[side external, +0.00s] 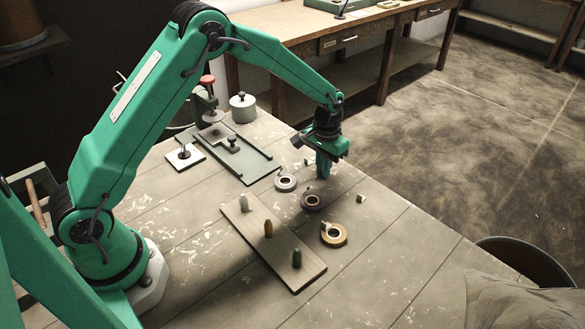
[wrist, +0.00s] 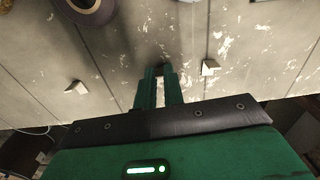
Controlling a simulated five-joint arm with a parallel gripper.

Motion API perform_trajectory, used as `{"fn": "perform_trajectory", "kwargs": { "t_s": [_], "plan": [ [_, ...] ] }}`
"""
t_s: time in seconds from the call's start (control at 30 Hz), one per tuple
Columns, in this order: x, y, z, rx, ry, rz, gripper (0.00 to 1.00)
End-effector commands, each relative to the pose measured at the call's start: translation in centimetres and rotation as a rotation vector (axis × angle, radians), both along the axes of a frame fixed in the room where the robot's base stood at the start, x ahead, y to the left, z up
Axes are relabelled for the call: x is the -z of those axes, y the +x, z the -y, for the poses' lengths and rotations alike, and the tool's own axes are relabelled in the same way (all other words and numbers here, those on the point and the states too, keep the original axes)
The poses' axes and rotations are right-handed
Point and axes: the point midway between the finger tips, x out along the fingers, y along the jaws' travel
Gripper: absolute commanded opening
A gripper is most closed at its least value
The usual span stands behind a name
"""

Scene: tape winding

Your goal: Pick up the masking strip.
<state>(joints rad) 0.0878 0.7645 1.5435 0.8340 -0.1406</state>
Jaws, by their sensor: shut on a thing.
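My gripper (side external: 323,176) points down at the tabletop, just behind the dark brown tape roll. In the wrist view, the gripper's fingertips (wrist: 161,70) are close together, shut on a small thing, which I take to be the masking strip. It is almost wholly hidden between the fingers, so its colour and shape cannot be told. I cannot tell whether it touches the table. Two other small pale pieces lie apart from the gripper: one (side external: 308,161) close behind it, to the right in the wrist view (wrist: 209,67), and one (side external: 361,198) to its right, to the left in the wrist view (wrist: 75,87).
A grey roll (side external: 286,183), the dark brown roll (side external: 312,201) and a tan roll (side external: 334,235) lie nearby. A board (side external: 250,235) with several upright pegs is in front. A green-grey tray (side external: 250,163) and lidded pot (side external: 243,108) stand behind. The table's front right is clear.

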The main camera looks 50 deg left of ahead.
Motion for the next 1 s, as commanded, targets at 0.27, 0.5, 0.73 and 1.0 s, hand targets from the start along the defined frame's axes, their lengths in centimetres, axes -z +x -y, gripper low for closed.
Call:
{"fn": "perform_trajectory", "kwargs": {
  "t_s": [0.27, 0.5, 0.73, 1.0],
  "plan": [
    [-1.7, 0.1, 0.0, 0.0, 0.0, 0.003, 0.0],
    [-4.8, -0.6, 1.0, 0.005, 0.0, 0.002, 0.0],
    [-7.2, -3.0, 4.3, 0.005, -0.001, 0.003, 0.0],
    [-9.7, -5.5, 7.7, 0.003, -0.001, 0.002, 0.0]
  ]
}}
